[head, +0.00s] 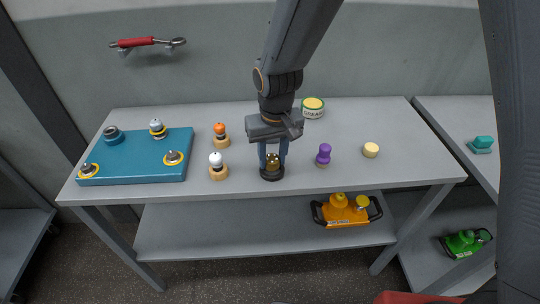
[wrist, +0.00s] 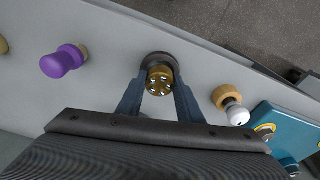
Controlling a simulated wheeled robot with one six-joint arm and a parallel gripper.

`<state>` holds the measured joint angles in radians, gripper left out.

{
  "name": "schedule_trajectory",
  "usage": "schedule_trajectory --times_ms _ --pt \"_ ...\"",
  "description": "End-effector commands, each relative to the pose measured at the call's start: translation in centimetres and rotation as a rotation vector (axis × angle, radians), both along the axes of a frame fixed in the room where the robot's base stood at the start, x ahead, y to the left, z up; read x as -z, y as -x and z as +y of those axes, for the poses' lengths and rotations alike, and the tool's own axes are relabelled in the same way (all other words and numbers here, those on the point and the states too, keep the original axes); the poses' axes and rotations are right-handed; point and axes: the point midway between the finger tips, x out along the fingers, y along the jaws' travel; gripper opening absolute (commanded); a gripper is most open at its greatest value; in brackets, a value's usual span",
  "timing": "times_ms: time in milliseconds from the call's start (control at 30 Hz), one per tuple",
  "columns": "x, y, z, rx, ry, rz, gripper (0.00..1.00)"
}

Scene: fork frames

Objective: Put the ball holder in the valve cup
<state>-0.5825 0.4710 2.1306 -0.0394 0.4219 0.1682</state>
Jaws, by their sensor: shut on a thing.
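The ball holder (wrist: 160,80) is a brass-coloured piece with several small shiny balls on its top face. It also shows in the head view (head: 273,162) between my fingers. My gripper (head: 273,158) is shut on it, pointing down, with a finger on each side in the wrist view (wrist: 160,95). A dark round base (head: 272,174) is directly beneath the ball holder; I cannot tell whether they touch. No part is clearly marked as the valve cup. A dark grey ring-shaped cup (head: 112,135) stands at the back left of the teal board (head: 130,157).
Yellow-ringed fittings (head: 173,158) stand on the board. Orange-topped (head: 221,133), white-topped (head: 218,165) and purple (head: 323,153) knobs stand around my gripper, with a pale wooden piece (head: 371,150) at right. A grease tin (head: 313,107) is behind. The bench's right end (head: 415,160) is clear.

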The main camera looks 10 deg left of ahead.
Motion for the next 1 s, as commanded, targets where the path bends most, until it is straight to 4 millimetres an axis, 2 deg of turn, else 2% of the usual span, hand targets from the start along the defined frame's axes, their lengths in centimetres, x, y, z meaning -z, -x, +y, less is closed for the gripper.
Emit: schedule_trajectory --times_ms 600,633,733,1000 --pt "1.1 -0.1 0.0 0.000 -0.001 -0.002 0.00" --pt "1.2 0.0 0.0 0.000 0.000 -0.001 0.34" --pt "1.2 0.0 0.0 0.000 0.000 -0.001 0.51" --pt "1.1 0.0 0.0 0.000 0.000 -0.001 0.52"
